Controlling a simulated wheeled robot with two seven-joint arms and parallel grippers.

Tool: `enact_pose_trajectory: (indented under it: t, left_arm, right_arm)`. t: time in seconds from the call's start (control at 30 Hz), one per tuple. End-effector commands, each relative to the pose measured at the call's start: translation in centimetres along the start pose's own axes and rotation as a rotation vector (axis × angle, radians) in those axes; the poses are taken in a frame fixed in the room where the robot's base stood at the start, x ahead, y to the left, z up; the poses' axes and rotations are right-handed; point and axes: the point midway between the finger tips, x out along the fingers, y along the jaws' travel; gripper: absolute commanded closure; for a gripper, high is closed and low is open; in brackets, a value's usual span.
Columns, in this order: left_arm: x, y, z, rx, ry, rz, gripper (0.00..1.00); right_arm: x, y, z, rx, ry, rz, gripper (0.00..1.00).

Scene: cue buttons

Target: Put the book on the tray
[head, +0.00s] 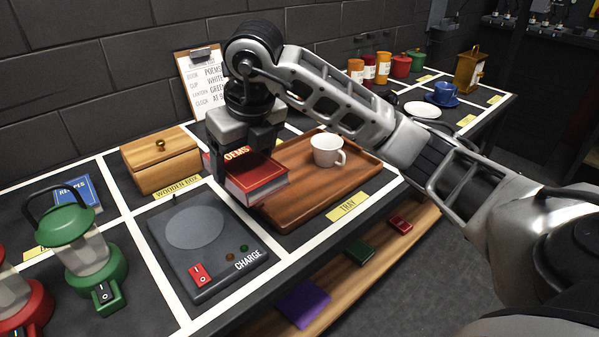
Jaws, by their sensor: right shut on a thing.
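A red book (256,178) with "POEMS" lettering, partly covered, is held by my right gripper (228,165). The gripper comes down from above and is shut on the book's left part. The book is over the left end of the brown wooden tray (303,207); I cannot tell whether it touches the tray. A white cup (328,151) stands upright on the tray. A yellow "TRAY" label (348,206) lies in front of it. My left gripper is not in view.
A charging pad (205,245) with a red switch is at the front, left of the tray. A wooden box (160,160), a blue book (78,193) and a green lantern (80,250) are further left. Several jars stand at the back right. A clipboard (200,72) leans on the wall.

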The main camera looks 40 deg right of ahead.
Motion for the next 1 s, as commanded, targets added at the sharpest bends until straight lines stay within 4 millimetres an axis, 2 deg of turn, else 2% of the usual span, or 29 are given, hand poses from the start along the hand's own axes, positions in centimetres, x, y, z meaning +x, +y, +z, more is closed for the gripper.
enact_pose_trajectory:
  t: [0.37,0.5,0.7,0.87,1.0]
  left_arm:
    - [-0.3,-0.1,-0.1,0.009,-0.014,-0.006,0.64]
    - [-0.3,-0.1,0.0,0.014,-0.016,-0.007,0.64]
    - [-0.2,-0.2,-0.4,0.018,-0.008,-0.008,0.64]
    - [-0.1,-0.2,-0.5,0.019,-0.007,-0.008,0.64]
    - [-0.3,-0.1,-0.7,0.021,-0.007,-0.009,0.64]
  right_arm:
    - [4.5,-7.5,2.5,0.023,0.005,-0.005,0.52]
    - [7.5,-9.7,2.6,0.018,0.007,-0.005,0.52]
    - [10.1,-11.5,2.9,0.016,0.002,-0.003,0.52]
    - [10.9,-12.1,3.0,0.015,0.0,-0.004,0.52]
    - [12.6,-12.2,2.5,0.013,0.005,-0.001,0.52]
